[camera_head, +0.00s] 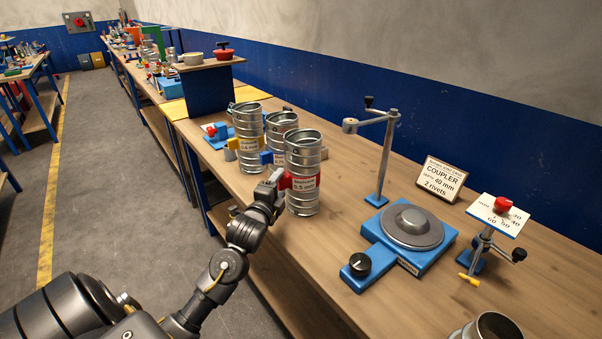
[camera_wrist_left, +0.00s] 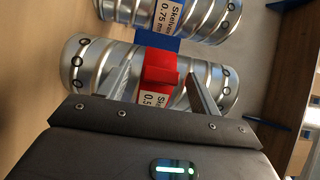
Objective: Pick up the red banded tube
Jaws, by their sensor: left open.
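The red banded tube (camera_head: 304,172) is a ribbed silver metal duct standing upright on the workbench. Its red band carries a white label reading 0.5 mm. My left gripper (camera_head: 274,182) is at its left side, level with the band. In the left wrist view the fingers of my left gripper (camera_wrist_left: 160,78) are apart, one on either side of the red block on the band, in front of the red banded tube (camera_wrist_left: 92,66). Whether they touch it I cannot tell. My right gripper is not in view.
A blue banded tube (camera_head: 280,128) and a yellow banded tube (camera_head: 248,125) stand close behind. To the right are a blue-based turntable device (camera_head: 409,227), a crank post (camera_head: 383,160), a coupler sign (camera_head: 441,178) and a gauge stand (camera_head: 480,247). An open metal cylinder (camera_head: 497,327) is at the bottom.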

